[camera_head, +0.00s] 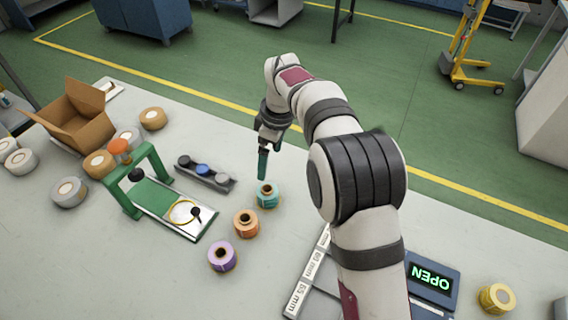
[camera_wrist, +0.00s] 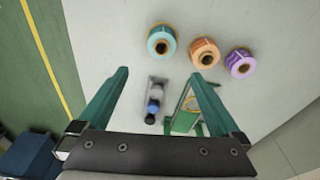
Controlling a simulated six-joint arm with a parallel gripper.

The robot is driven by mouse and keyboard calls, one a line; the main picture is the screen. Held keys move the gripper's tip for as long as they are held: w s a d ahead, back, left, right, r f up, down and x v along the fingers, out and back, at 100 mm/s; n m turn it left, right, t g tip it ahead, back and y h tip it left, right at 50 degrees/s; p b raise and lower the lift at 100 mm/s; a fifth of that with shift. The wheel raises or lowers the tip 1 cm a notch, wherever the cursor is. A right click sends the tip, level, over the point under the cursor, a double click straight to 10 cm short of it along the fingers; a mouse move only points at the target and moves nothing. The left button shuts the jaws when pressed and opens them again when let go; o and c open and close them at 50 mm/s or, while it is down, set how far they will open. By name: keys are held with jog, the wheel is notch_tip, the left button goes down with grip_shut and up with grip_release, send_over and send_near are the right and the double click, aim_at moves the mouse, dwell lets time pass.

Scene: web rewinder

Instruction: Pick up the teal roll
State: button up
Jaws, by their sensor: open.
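The teal roll (camera_head: 267,195) stands on the table, with a dark core opening facing up. In the wrist view the teal roll (camera_wrist: 161,41) is at the top middle, beyond the fingertips. My gripper (camera_head: 263,163) is open and empty, and looks to be above the table just behind the teal roll in the head view. In the wrist view the two teal fingers of my gripper (camera_wrist: 160,76) are spread wide with nothing between their tips.
An orange roll (camera_head: 246,222) and a purple roll (camera_head: 222,256) stand in a row with the teal one. A dark holder (camera_head: 206,175) with round knobs and a green-framed device (camera_head: 160,195) lie left.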

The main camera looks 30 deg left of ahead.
aim_at(267, 191)
jog(key=f, duration=0.4)
jog(key=a+f, duration=0.1)
jog(key=f, duration=0.9)
jog(key=shift+s+a+f, duration=0.15)
jog(key=shift+s+f, duration=0.05)
jog(key=shift+f, duration=0.05)
jog(key=c, duration=1.4)
